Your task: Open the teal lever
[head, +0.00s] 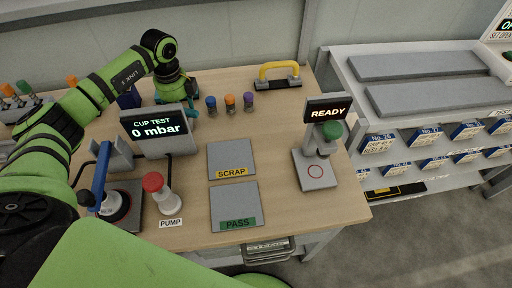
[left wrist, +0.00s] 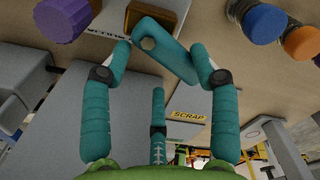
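The teal lever (left wrist: 172,50) shows in the left wrist view as a flat bar with a round pivot at its upper left end, slanting down to the right beside a brown metal body (left wrist: 152,14). My left gripper (left wrist: 160,50) has teal fingers, spread on either side of the lever. The left fingertip looks apart from it; the right one is close to its edge, and I cannot tell if they touch. In the head view the left gripper (head: 180,98) is over the back of the bench, and its hand and the display mostly hide the lever. My right gripper is out of view.
A CUP TEST display (head: 158,130) reading 0 mbar stands in front of the left gripper. Several capped cylinders (head: 230,104) stand to its right. SCRAP (head: 231,158) and PASS (head: 236,205) plates lie nearer. A red PUMP button (head: 153,182) and a READY station (head: 316,170) flank them.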

